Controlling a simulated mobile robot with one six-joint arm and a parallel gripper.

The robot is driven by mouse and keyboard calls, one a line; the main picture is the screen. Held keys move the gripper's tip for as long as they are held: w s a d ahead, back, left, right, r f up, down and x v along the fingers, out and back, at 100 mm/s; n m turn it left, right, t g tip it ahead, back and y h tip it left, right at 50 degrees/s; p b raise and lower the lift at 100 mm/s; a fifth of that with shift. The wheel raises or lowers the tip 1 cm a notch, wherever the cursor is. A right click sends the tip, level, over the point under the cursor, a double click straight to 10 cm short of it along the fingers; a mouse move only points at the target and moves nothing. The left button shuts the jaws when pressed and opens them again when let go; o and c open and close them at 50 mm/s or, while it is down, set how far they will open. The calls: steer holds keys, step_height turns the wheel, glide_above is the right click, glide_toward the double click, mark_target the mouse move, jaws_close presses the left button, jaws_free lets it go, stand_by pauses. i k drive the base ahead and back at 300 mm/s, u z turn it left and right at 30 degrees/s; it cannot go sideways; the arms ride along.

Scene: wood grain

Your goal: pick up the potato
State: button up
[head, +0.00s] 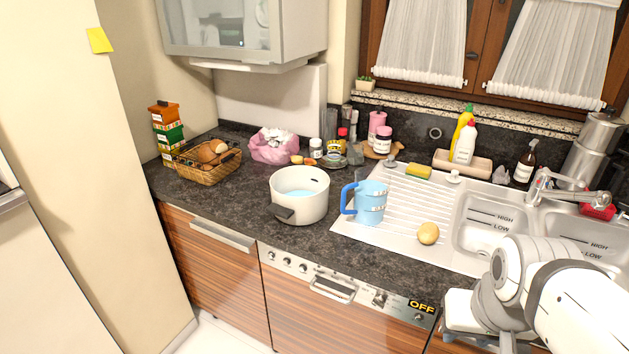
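The potato (428,233) is a small, yellowish, rounded thing. It lies on the drainboard (405,205) of the steel sink unit, just left of the sink basin, and is fully visible. My arm shows at the lower right of the head view, in front of the sink and right of the potato. My gripper's fingertips cannot be made out in this view, so I cannot see whether it is open or shut. Nothing touches the potato from above.
A blue measuring jug (370,202) stands left of the potato, and a white pot (299,194) stands further left. A yellow-green sponge (418,171) lies behind. The faucet (545,188) rises behind the basins. A bread basket (208,160) sits at the far left. Drainboard around the potato is clear.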

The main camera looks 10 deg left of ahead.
mark_target(427, 233)
steer(key=z, duration=0.25)
steer(key=i, duration=0.45)
steer(key=u, duration=0.2)
